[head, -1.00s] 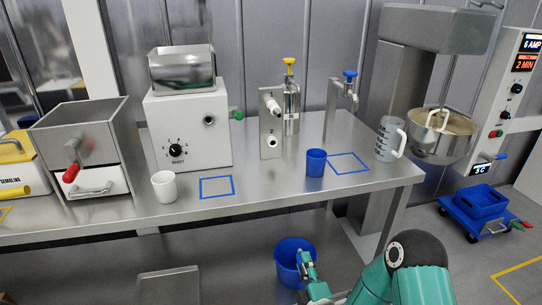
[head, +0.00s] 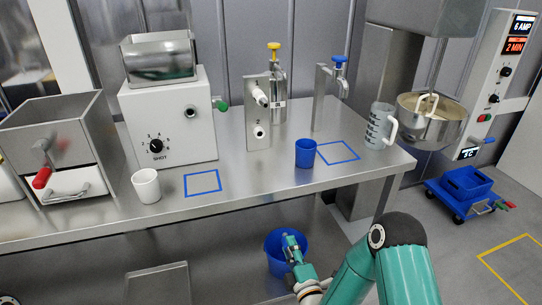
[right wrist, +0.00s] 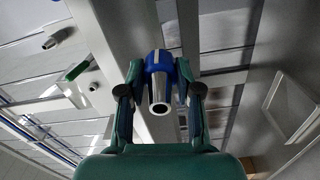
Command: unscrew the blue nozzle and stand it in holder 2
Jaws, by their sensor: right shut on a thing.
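My right gripper (head: 291,246) is low in front of the table in the head view, overlapping a blue bucket below. In the right wrist view the right gripper (right wrist: 158,92) is shut on the blue nozzle (right wrist: 156,59), a blue collar with a metal tip and open bore pointing toward the camera. The fingers press it from both sides. In the head view I cannot make out the nozzle apart from the gripper. A metal plate with two stubby spouts (head: 258,112) stands on the table. I cannot read a holder marked 2. My left gripper is out of view.
The steel table (head: 235,205) carries a white cup (head: 146,187), a blue cup (head: 305,154), a measuring jug (head: 378,127) and a white SHOT machine (head: 172,130). The blue bucket (head: 273,262) stands below. Blue squares on the tabletop are empty.

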